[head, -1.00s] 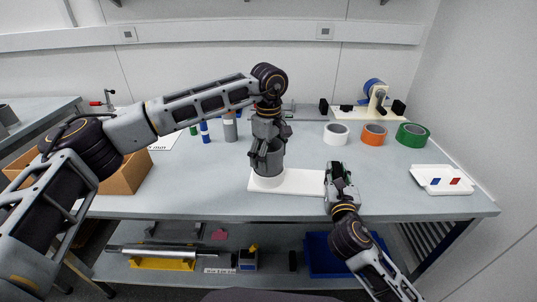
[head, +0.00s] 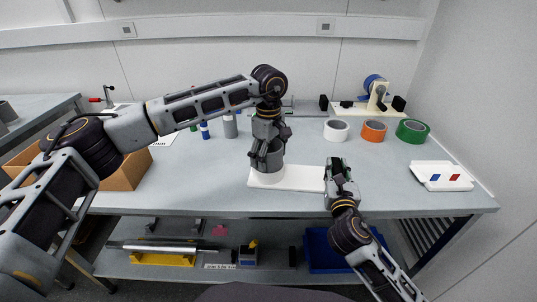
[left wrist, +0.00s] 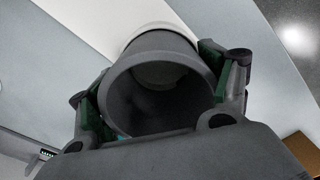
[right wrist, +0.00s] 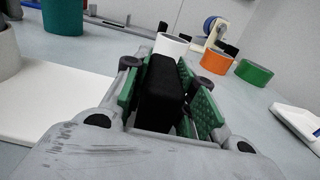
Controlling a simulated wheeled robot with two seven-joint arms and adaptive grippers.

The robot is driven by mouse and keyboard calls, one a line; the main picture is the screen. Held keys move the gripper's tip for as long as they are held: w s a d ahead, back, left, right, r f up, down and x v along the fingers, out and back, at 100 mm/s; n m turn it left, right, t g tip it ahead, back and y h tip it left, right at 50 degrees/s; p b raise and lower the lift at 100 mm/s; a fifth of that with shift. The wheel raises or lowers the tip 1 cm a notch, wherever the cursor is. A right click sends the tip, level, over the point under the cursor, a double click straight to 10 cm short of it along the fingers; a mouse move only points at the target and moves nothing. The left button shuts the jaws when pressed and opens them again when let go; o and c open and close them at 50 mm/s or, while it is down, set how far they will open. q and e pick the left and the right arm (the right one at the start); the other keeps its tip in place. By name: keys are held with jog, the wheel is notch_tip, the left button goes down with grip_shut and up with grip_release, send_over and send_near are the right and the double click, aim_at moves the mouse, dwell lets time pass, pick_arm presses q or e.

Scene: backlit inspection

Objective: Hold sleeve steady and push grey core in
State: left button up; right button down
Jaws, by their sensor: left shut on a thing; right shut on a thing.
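The white sleeve (head: 268,180) stands upright on a white base board (head: 303,178); it also shows behind the tube in the left wrist view (left wrist: 160,72). The grey core (head: 272,160) is a hollow tube standing at the sleeve's top. How deep it sits inside is hidden. My left gripper (head: 267,155) is shut on the grey core, one finger on each side, as the left wrist view of the core's rim (left wrist: 150,100) shows. My right gripper (head: 339,172) is shut on a black block (right wrist: 160,92) at the board's right end.
White (head: 336,131), orange (head: 373,131) and green (head: 412,131) tape rolls stand behind on the right. A white tray (head: 441,176) lies at the right edge. A cardboard box (head: 128,170) is at the left. The table in front of the tray is clear.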

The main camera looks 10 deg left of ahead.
pick_arm(q)
jog(key=shift+a+f, duration=0.1)
jog(key=shift+f, duration=0.55)
jog(key=o, duration=1.4)
jog(key=shift+r, duration=0.15)
jog(key=shift+r, duration=5.9)
jog(key=shift+c, duration=0.3)
